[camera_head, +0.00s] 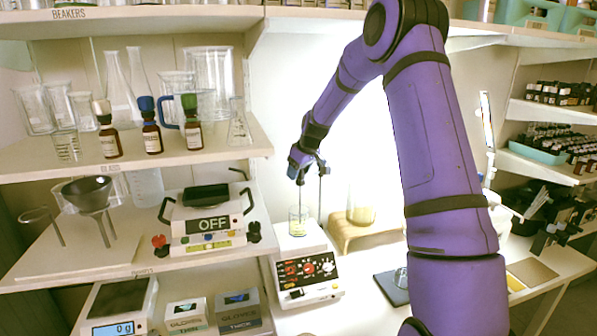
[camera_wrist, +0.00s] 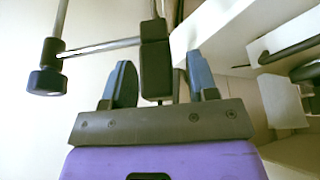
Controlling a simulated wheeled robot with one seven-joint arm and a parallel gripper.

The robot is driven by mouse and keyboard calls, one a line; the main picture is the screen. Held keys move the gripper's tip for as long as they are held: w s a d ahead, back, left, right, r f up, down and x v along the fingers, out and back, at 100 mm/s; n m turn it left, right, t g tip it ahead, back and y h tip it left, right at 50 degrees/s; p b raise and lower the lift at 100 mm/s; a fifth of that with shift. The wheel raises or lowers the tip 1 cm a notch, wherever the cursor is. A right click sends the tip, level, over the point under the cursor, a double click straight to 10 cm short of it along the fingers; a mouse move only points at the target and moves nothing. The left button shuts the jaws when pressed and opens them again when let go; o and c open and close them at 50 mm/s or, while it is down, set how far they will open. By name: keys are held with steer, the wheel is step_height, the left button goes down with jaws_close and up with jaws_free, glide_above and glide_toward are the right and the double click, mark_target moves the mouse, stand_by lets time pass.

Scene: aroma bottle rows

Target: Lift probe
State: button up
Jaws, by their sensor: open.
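My gripper (camera_head: 300,163) is at the support rod (camera_head: 321,190) above the stirrer hotplate (camera_head: 304,276). A thin probe (camera_head: 299,196) hangs below the gripper, down into a glass beaker (camera_head: 298,225) on the hotplate. In the wrist view, my gripper (camera_wrist: 161,82) is open, with its two blue fingers apart. A black block (camera_wrist: 155,62), seemingly the probe's holder or head, shows between the fingers with gaps on both sides. A horizontal bar (camera_wrist: 98,47) joins it to a dark clamp knob (camera_wrist: 47,80) on the rod. Contact is not visible.
Shelves with glassware and three small bottles (camera_head: 152,127) stand left. A device reading OFF (camera_head: 208,222), a scale (camera_head: 117,308) and glove boxes (camera_head: 186,315) are nearby. A wooden stand (camera_head: 352,232) with a flask is right of the hotplate.

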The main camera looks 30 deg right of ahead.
jaws_close()
step_height(320, 180, up, 10)
steer(key=shift+r, duration=0.1)
stand_by(0.4)
jaws_free()
